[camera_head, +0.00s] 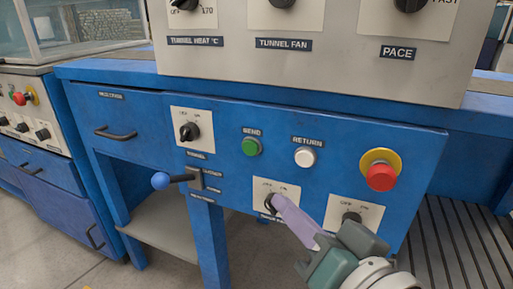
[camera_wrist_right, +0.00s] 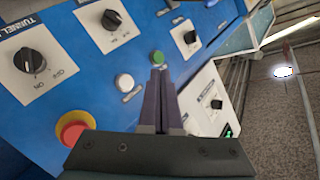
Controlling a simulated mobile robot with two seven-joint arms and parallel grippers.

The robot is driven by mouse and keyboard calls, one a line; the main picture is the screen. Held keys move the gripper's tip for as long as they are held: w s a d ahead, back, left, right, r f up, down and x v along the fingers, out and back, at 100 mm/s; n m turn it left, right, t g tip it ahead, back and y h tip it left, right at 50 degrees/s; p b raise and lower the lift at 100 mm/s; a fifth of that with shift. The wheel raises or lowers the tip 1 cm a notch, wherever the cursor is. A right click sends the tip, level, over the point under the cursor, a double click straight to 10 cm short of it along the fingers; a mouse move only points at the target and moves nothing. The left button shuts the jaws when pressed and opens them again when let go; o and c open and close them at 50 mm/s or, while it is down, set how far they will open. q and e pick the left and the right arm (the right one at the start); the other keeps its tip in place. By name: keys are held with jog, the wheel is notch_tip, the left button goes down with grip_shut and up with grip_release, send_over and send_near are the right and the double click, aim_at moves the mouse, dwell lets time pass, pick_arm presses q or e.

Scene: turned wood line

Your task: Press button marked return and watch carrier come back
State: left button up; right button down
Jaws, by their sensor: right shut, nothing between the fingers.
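The white button under the label RETURN (camera_head: 305,157) sits on the blue front panel, right of the green SEND button (camera_head: 251,146). My right gripper (camera_head: 280,200) is shut and empty, its purple fingers below the white button in the head view and apart from it, in front of a lower knob. In the right wrist view the shut fingers (camera_wrist_right: 158,72) point toward the green button (camera_wrist_right: 158,57), and the white button (camera_wrist_right: 124,82) lies left of them. I cannot make out a carrier. My left gripper is out of view.
A red emergency button on a yellow collar (camera_head: 380,176) is right of the white one. A blue ball-ended lever (camera_head: 160,181) sticks out at the left. A black rotary knob (camera_head: 188,131) is above it. A grey control box (camera_head: 300,60) stands above the panel.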

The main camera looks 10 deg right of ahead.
aim_at(305, 158)
jog(key=shift+w+d+b, duration=0.65)
jog(key=shift+w+d, duration=0.2)
jog(key=shift+w, duration=0.35)
jog(key=shift+w+d+b, duration=0.6)
jog(key=shift+w+d, duration=0.2)
jog(key=shift+w, duration=0.45)
jog(key=shift+w+d+b, duration=0.65)
jog(key=shift+w+d, duration=0.2)
jog(key=shift+w, duration=0.35)
jog(key=shift+w+d, duration=0.2)
jog(key=shift+w, duration=0.15)
